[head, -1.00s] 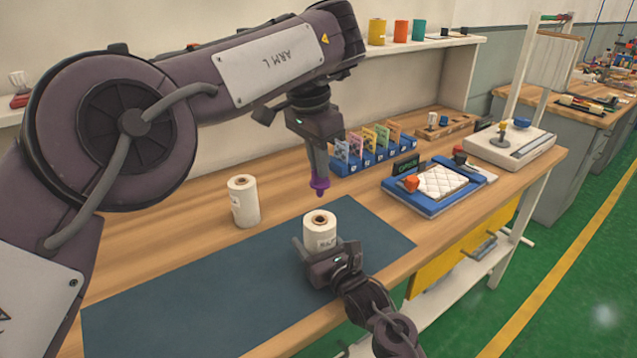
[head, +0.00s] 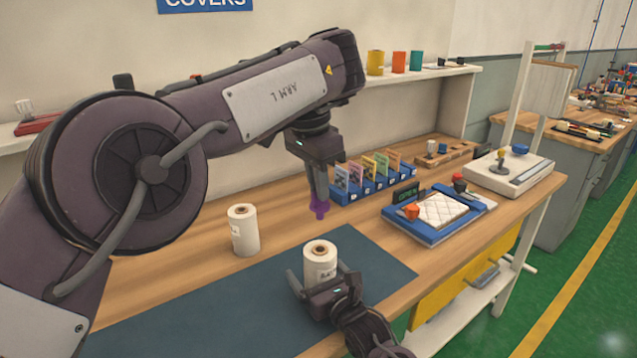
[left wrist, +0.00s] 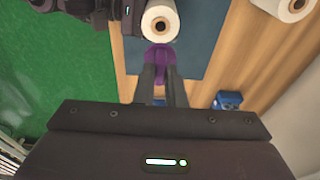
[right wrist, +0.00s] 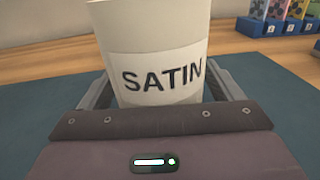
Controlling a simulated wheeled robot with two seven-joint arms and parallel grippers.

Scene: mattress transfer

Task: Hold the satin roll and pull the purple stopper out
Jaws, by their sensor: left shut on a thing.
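The satin roll (head: 320,266) is a white cylinder standing upright on the dark blue mat. In the right wrist view its label reads SATIN (right wrist: 160,78). My right gripper (head: 321,281) is low at the roll, its open fingers on either side with gaps beside the roll. The purple stopper (head: 319,209) is clamped in my left gripper (head: 319,200), pointing down above the roll and clear of it. In the left wrist view the stopper (left wrist: 160,58) is between the fingers and the roll's core hole (left wrist: 160,25) is open.
A second white roll (head: 243,230) stands at the mat's back edge. A blue card rack (head: 372,186), a blue tray (head: 430,236) with a quilted white pad, and a white scale-like device (head: 510,175) stand to the right. The mat (head: 230,305) is bare left of the satin roll.

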